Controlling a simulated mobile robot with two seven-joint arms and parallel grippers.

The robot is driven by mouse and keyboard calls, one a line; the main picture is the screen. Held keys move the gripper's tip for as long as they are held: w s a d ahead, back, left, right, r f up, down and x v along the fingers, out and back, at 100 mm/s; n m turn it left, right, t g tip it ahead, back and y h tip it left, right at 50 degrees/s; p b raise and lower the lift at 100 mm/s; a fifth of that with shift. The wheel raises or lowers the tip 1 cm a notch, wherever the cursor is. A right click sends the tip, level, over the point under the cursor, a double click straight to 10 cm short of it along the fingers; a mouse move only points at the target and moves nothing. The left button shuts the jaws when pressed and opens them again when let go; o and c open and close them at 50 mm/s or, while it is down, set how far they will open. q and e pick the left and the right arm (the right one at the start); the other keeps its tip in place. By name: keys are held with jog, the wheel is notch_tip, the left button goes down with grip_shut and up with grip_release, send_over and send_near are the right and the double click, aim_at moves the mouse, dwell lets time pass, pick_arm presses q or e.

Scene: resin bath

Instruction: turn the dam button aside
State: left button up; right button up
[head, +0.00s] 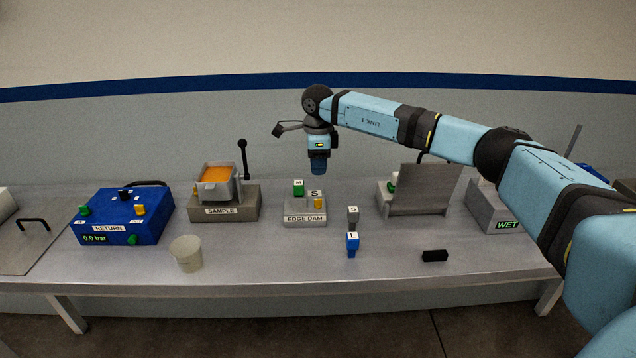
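The grey block labelled EDGE DAM (304,221) stands mid-table. On its top are a green piece marked M (298,188), a white plate marked S (314,194) and a small yellow piece (318,203) under that plate. I cannot tell which of these is the dam button. My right gripper (318,172) points down above and behind this block, apart from it. Its fingers are too small to show whether they are open or shut. My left gripper is out of view.
A grey piece marked S (353,217) and a blue one marked L (352,244) stand right of the block. A cup (186,254), the SAMPLE unit (232,212) and the blue RETURN box (122,220) are left. A black block (434,256) lies front right.

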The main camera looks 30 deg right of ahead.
jog(key=shift+r, duration=1.45)
